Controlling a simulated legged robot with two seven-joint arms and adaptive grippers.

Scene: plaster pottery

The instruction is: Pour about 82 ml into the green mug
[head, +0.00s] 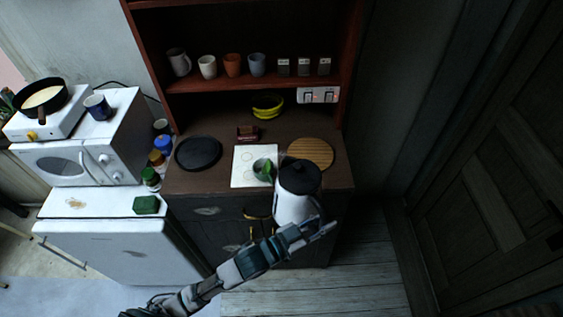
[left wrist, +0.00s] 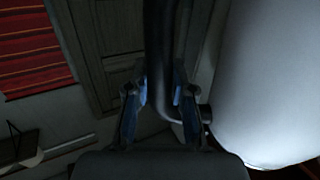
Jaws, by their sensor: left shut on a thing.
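A white kettle (head: 293,207) with a black lid is held in front of the counter's front edge. My left gripper (head: 318,226) is shut on its dark handle; in the left wrist view the handle (left wrist: 158,60) runs between the fingers (left wrist: 160,100), with the pale kettle body (left wrist: 270,80) at right. The green mug (head: 262,170) stands on a white mat (head: 243,175), just left of the kettle's top in the head view. The kettle's spout and any liquid stream cannot be made out. The mug's contents are unclear. My right gripper is not in view.
Several cups stand on the shelf above. A white fridge (head: 120,245) with a green sponge (head: 146,204) stands left.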

